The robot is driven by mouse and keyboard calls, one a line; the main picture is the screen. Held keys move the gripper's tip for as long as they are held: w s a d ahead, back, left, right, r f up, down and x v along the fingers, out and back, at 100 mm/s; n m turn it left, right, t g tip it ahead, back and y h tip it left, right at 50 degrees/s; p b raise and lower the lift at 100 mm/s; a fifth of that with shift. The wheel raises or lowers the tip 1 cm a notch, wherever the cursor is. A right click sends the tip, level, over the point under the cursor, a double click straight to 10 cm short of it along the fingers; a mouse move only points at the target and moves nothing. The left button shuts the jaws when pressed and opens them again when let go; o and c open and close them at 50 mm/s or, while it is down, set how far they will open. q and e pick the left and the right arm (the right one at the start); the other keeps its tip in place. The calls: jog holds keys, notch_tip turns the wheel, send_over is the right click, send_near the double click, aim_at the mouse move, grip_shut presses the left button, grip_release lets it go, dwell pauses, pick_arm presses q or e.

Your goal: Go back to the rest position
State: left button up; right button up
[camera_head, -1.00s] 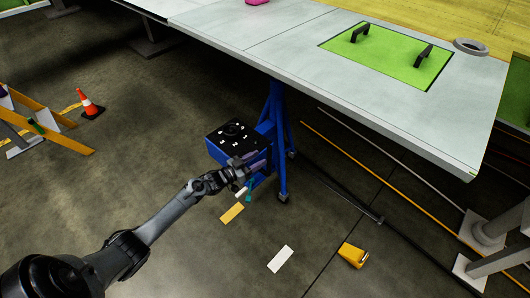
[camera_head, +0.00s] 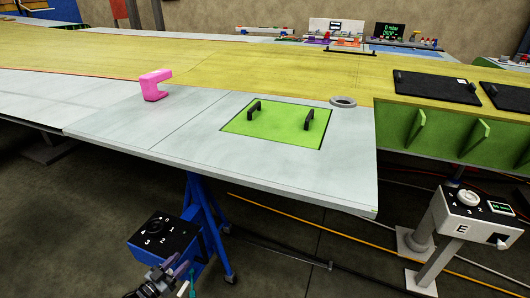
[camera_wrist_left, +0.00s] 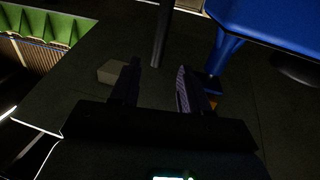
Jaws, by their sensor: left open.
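My left gripper (camera_head: 172,279) is low at the bottom edge of the head view, just below the blue box with a black numbered top (camera_head: 162,235). In the left wrist view its two fingers (camera_wrist_left: 158,90) are apart with nothing between them. A blue surface (camera_wrist_left: 275,22) is at the upper right of that view, clear of the fingers. My right gripper is in neither view.
A blue stand (camera_head: 207,225) carries the box beside the pale wing panel (camera_head: 200,150). A white control box (camera_head: 470,217) stands at right.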

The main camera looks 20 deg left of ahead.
pick_arm(q)
jog(key=s+d+r+g+p, duration=0.1)
jog(key=s+d+r+p, duration=0.2)
jog(key=d, duration=0.5)
jog(key=s+d+r+g+p, duration=0.2)
jog(key=s+d+p, duration=0.1)
jog(key=s+d, duration=0.3)
jog(key=s+d+r+g+p, duration=0.1)
jog(key=s+d+r+p, duration=0.15)
jog(key=d, duration=0.65)
jog(key=s+d+r+g+y+p, duration=0.2)
jog(key=s+r+g+y+p, duration=0.1)
jog(key=s+r+g, duration=0.9)
notch_tip(320, 180, up, 36)
jog(key=s+t+p, duration=0.2)
jog(key=p, duration=3.5)
jog(key=shift+s+r+y+p, duration=0.2)
jog(key=shift+s+y+p, duration=0.1)
jog(key=shift+s+p, duration=0.1)
